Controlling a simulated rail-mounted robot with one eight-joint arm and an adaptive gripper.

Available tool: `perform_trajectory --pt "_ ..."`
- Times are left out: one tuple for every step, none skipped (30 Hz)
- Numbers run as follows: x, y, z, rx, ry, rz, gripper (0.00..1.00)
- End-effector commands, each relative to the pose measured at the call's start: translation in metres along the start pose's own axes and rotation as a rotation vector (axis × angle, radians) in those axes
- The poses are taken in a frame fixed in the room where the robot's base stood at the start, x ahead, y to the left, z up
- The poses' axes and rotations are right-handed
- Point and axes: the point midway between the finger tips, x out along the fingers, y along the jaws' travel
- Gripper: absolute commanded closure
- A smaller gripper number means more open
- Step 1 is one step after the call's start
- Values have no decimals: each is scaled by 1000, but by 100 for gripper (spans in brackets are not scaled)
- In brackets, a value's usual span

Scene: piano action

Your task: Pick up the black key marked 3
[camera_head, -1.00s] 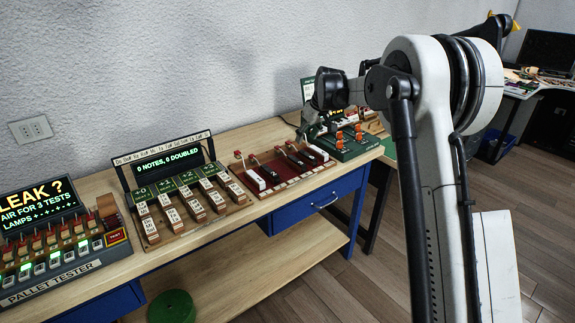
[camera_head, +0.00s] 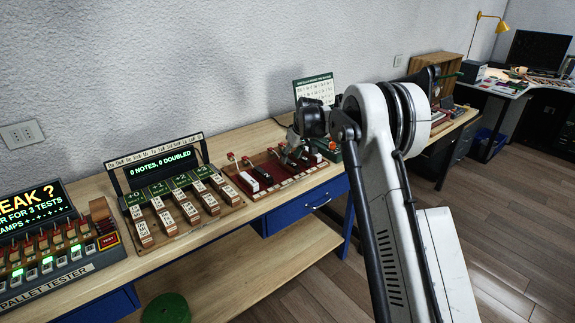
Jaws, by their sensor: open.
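A dark red tray (camera_head: 284,183) on the wooden bench holds several black and white keys. One black key (camera_head: 261,170) lies toward the left of the tray, beside a white key (camera_head: 248,182). More dark keys lie toward the tray's right, partly hidden by my gripper. The marks on the keys are too small to read, so I cannot tell which one is the 3. My gripper (camera_head: 292,150) is open and empty over the right half of the tray, fingers pointing down. I cannot tell how high above the keys it is.
Left of the tray stands a rack (camera_head: 137,222) with a display and several wooden-and-white keys. Further left is a pallet tester (camera_head: 75,262). A green unit (camera_head: 328,150) stands right behind my gripper. My arm covers the bench's right part.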

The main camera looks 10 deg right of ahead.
Motion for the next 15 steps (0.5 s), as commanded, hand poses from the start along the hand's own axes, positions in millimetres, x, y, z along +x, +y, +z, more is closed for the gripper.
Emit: perform_trajectory --pt "6 0 -1 -1 0 0 58" --pt "10 1 -2 -1 0 0 58" --pt "15 1 -3 -1 0 0 58" --pt "19 1 -4 -1 0 0 58" --pt "23 2 -4 -1 0 0 58" --pt "28 2 -5 -1 0 0 58" --pt "32 2 -5 -1 0 0 58" --pt "35 2 -5 -1 0 0 58" --pt "39 2 -5 -1 0 0 58" --pt "41 2 -5 -1 0 0 58" --pt "43 2 -5 -1 0 0 58" --pt "44 2 -5 -1 0 0 58" --pt "45 2 -5 -1 0 0 58" --pt "46 2 -4 0 0 0 58" --pt "46 2 -4 0 0 0 58"
